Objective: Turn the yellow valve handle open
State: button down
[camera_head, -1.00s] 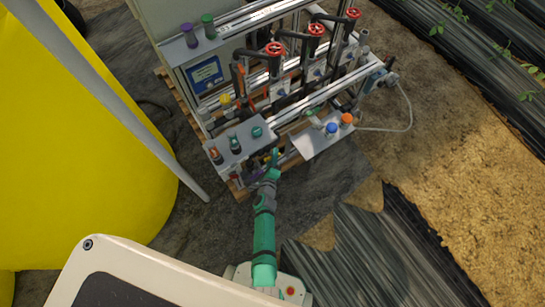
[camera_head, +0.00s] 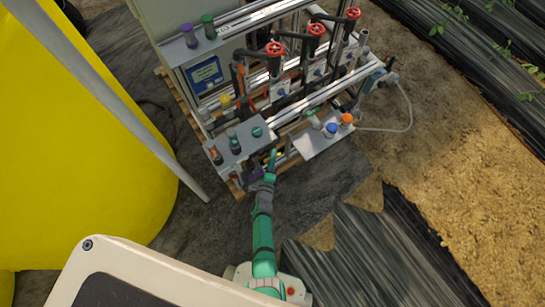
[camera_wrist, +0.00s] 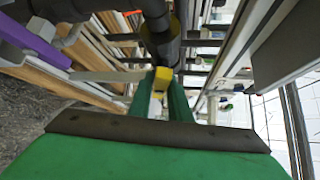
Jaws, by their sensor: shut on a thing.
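The yellow valve handle (camera_wrist: 163,75) shows in the wrist view as a small yellow block at the tips of my green fingers. My gripper (camera_wrist: 164,92) is shut on it; the fingers hide part of the handle. A dark grey pipe or valve body (camera_wrist: 160,38) stands just beyond the handle. In the head view my gripper (camera_head: 272,160) reaches in low at the front of the skid, beside the grey shelf. The handle is too small and too covered to make out clearly there, so its angle cannot be told.
The grey shelf (camera_head: 243,143) with bottles is left of my gripper. A white shelf (camera_head: 312,143) with blue- and orange-capped bottles is to its right. Red handwheels (camera_head: 274,49) stand above on the skid. A purple bar (camera_wrist: 30,40) and metal rails (camera_wrist: 245,50) flank my fingers.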

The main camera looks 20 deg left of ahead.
jog(key=shift+n+t, duration=0.9)
jog(key=shift+t, duration=0.1)
jog(key=c, duration=1.7)
grip_release()
jog(key=s, duration=0.3)
jog(key=s+d, duration=0.1)
jog(key=s, duration=0.6)
jog(key=shift+s+d, duration=0.2)
jog(key=shift+s, duration=0.15)
jog(key=shift+f, duration=0.1)
